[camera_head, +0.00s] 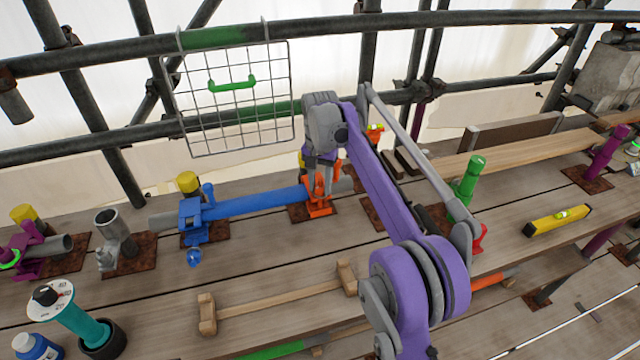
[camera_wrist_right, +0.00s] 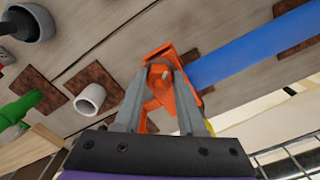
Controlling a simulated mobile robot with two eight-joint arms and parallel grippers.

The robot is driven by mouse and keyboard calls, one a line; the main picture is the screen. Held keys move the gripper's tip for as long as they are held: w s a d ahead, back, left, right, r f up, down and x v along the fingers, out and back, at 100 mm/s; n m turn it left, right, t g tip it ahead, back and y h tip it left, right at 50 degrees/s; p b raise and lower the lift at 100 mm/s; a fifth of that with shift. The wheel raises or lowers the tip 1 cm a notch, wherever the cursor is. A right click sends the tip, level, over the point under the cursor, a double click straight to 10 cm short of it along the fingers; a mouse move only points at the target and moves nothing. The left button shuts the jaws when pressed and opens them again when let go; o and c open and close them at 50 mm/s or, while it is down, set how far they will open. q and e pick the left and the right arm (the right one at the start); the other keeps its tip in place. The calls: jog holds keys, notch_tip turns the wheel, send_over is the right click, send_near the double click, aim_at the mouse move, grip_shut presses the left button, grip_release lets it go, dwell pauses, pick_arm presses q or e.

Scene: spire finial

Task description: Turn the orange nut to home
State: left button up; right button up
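An orange clamp (camera_head: 318,208) sits at the right end of a blue tube on a rusty plate, and it shows in the right wrist view (camera_wrist_right: 185,99). Its orange nut (camera_wrist_right: 158,76) lies between the fingertips of my right gripper (camera_wrist_right: 161,78). The two grey fingers are apart, one on each side of the orange part. I cannot tell whether they press on it. In the head view my right gripper (camera_head: 319,172) points down at the clamp from above, and the nut is mostly hidden. No home mark can be made out. My left gripper is not in view.
The blue tube (camera_head: 255,203) runs left to a blue clamp (camera_head: 194,222). A wire grid (camera_head: 240,110) hangs behind. A green post (camera_head: 468,180) and a yellow level (camera_head: 557,221) are on the right. A wooden bar (camera_head: 280,299) lies in front. Planks between them are bare.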

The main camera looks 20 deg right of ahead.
grip_shut()
jog(key=shift+m, duration=0.4)
jog(key=shift+r+m+p, duration=0.1)
jog(key=shift+m+p, duration=0.45)
jog(key=shift+m, duration=0.65)
jog(key=shift+m+p, duration=0.3)
jog(key=shift+m, duration=1.2)
jog(key=o, duration=0.6)
grip_release()
